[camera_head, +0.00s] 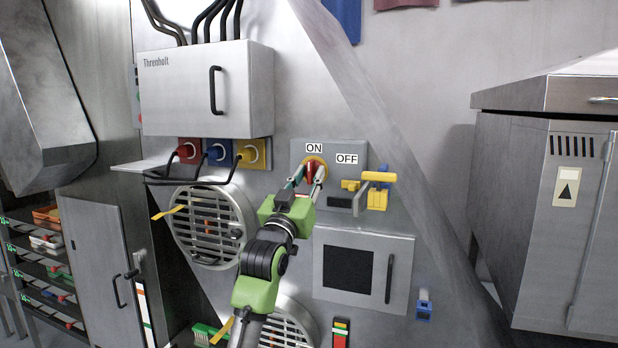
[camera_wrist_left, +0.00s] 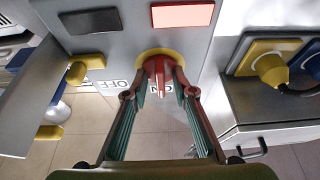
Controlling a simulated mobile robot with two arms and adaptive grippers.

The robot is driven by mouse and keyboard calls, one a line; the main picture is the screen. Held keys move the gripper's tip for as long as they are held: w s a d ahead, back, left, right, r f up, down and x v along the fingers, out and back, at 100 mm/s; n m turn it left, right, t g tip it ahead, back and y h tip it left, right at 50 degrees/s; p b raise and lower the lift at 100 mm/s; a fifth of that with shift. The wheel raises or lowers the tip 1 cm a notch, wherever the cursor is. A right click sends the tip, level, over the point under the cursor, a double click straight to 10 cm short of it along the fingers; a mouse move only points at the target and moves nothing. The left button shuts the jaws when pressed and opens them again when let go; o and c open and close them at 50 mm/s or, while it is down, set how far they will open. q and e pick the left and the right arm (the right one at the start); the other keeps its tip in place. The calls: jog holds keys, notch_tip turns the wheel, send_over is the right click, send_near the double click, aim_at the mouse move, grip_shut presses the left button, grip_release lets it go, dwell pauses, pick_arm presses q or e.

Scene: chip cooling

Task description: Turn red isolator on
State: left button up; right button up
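The red isolator (camera_head: 310,169) is a rotary handle on a yellow round base, on a grey panel with an ON label (camera_head: 314,147) and an OFF label (camera_head: 347,159). In the left wrist view, turned upside down, the red handle (camera_wrist_left: 160,78) stands about upright between the two labels, nearer ON. My left gripper (camera_head: 307,178) reaches the panel with its fingertips on either side of the handle. In the wrist view the fingers (camera_wrist_left: 160,84) look open, with narrow gaps beside the handle. The gripper partly hides the handle in the head view. My right gripper is not in view.
A yellow and grey lever (camera_head: 377,190) projects right of the isolator. Left are red, blue and yellow plugs (camera_head: 252,154) with black cables under the Threnholt box (camera_head: 205,90). Below are a round vent (camera_head: 212,228) and a small door with a dark window (camera_head: 348,268).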

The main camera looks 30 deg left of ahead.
pick_arm(q)
jog(key=v, duration=1.2)
jog(key=shift+w+f, duration=0.1)
